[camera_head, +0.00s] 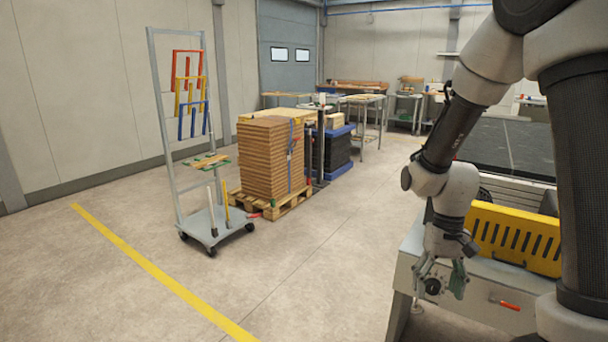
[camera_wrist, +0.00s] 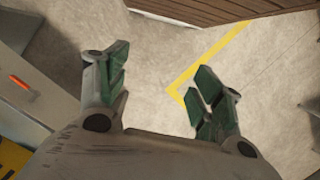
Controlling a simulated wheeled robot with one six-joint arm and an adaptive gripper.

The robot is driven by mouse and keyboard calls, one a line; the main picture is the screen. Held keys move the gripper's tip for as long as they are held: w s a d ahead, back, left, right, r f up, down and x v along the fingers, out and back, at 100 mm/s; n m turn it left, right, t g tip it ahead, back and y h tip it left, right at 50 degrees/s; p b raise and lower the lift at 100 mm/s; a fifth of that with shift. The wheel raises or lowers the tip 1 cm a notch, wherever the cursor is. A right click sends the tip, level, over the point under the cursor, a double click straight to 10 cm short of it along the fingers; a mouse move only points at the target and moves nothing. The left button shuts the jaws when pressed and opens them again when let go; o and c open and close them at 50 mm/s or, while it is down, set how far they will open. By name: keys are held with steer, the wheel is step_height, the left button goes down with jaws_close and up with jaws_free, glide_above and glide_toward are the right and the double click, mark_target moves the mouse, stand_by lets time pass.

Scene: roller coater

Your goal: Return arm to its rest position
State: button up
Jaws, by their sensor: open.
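My arm reaches down from the upper right in the head view, bent at the elbow. My gripper (camera_head: 440,278) hangs low beside the left end of a grey machine (camera_head: 402,290) with a yellow slotted guard (camera_head: 515,238). In the wrist view my gripper (camera_wrist: 160,90) shows two green-padded fingers spread wide apart. Nothing is between them; only concrete floor and a yellow floor line (camera_wrist: 205,58) lie beyond. In the head view my arm hides part of the machine.
A red-handled part (camera_head: 505,304) sits on the machine's front. A wheeled rack (camera_head: 212,225) with coloured frames and a pallet stack of brown boards (camera_head: 265,160) stand left of centre. Work tables (camera_head: 360,100) are at the back. The floor between stack and machine is clear.

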steer(key=s+d+r+t, duration=0.3)
steer(key=s+r, duration=0.3)
steer(key=r, duration=0.5)
steer(key=s+d+r+t, duration=0.3)
steer(key=s+r, duration=0.3)
steer(key=r, duration=0.5)
steer(key=shift+d+r+n+t+h, duration=0.15)
steer(key=shift+n+t+h, duration=0.2)
steer(key=shift+t, duration=0.25)
